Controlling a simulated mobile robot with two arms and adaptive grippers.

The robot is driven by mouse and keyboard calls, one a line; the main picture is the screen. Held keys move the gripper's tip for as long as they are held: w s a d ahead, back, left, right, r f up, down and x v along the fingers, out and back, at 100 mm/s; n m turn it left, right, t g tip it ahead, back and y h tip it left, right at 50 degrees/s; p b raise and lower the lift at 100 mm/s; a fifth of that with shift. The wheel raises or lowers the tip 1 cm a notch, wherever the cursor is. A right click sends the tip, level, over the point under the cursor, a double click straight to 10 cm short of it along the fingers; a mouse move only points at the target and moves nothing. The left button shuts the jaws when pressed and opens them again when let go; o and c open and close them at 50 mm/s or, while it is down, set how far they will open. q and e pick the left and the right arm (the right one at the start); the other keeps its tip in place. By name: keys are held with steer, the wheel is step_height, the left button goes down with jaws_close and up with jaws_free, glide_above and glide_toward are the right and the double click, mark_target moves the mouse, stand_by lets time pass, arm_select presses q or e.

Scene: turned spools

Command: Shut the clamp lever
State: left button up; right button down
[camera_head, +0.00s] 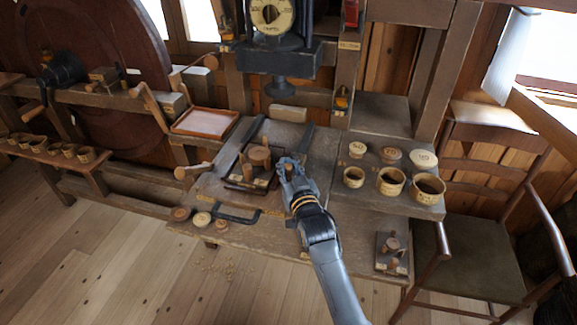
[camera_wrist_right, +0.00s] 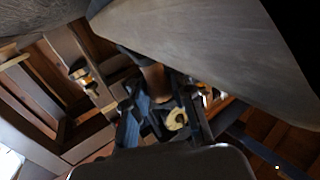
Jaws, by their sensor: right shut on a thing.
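A clamp fixture (camera_head: 247,184) with a dark base sits on the middle of the bench. A brown turned wooden piece (camera_head: 260,156) stands upright in it. My right gripper (camera_head: 285,165) is at the right side of this fixture, shut on what looks like the clamp lever; the fingers hide most of the lever in the head view. In the right wrist view, my right gripper (camera_wrist_right: 160,112) has its fingers around a small part, with a brown wooden cylinder (camera_wrist_right: 154,82) and a pale ring-shaped piece (camera_wrist_right: 177,120) close by. The lever's exact angle cannot be told. My left gripper is out of view.
Wooden cups (camera_head: 391,181) and round lids (camera_head: 422,159) stand on the bench at right. A black handle (camera_head: 237,216) and small discs (camera_head: 201,219) lie at the front left. A press (camera_head: 280,60) hangs behind. A second small fixture (camera_head: 392,252) sits at front right.

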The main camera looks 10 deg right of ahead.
steer(key=shift+s+a+f, duration=0.15)
steer(key=shift+a+f, duration=0.25)
steer(key=shift+f, duration=0.1)
steer(key=c, duration=1.5)
jaws_free()
steer(key=o, duration=0.3)
steer(key=shift+s+a+r, duration=0.1)
steer(key=shift+s+r, duration=0.05)
steer(key=shift+r, duration=0.05)
steer(key=shift+o, duration=0.3)
steer(key=shift+s+a+r, duration=0.1)
steer(key=shift+s+r, duration=0.05)
steer(key=shift+r, duration=0.1)
steer(key=shift+d, duration=0.25)
steer(key=shift+s+d+f, duration=0.1)
steer(key=s, duration=1.1)
steer(key=shift+s+d, duration=0.3)
steer(key=shift+s, duration=0.05)
